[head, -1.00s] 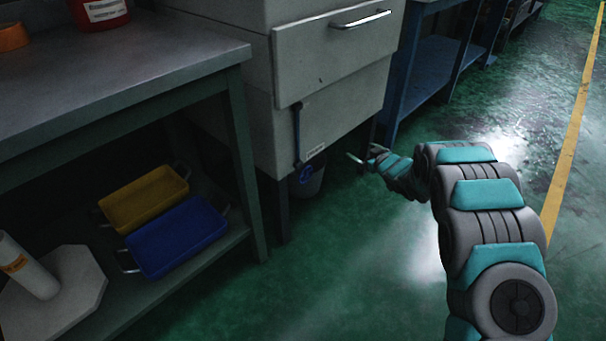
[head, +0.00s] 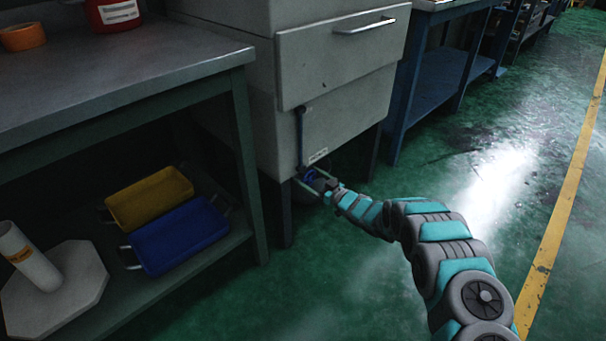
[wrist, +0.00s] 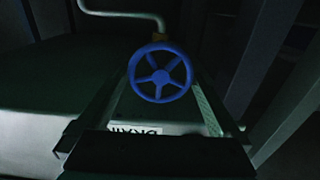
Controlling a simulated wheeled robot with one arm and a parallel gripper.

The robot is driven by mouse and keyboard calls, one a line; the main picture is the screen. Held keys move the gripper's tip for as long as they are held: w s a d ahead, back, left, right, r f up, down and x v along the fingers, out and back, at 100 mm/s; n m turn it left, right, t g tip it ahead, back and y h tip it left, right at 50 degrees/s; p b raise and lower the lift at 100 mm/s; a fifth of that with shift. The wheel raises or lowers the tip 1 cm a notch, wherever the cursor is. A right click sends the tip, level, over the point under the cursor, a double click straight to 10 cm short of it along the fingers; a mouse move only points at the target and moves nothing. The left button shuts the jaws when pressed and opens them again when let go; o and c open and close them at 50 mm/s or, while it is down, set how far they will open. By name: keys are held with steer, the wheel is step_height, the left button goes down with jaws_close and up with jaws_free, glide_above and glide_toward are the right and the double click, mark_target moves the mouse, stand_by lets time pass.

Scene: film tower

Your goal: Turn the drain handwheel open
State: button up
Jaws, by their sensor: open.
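The drain handwheel (wrist: 160,74) is a blue wheel with several spokes, facing my wrist camera near the top middle of that view. In the head view the blue handwheel (head: 308,175) sits low under the grey cabinet, partly covered by my gripper. My gripper (head: 318,176) is open at the handwheel, with its fingers to either side of it; I cannot tell whether they touch it. In the wrist view a label reading DRAIN (wrist: 136,130) shows upside down, partly cut off by the gripper body.
The grey cabinet (head: 345,105) stands above the handwheel, with a pipe (head: 301,135) down its front. A workbench (head: 120,75) is on the left, with yellow (head: 150,198) and blue (head: 178,236) trays on its shelf. Green floor (head: 330,285) is clear in front.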

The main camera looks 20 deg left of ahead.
mark_target(308, 176)
steer(key=shift+x, duration=1.8)
steer(key=c, duration=1)
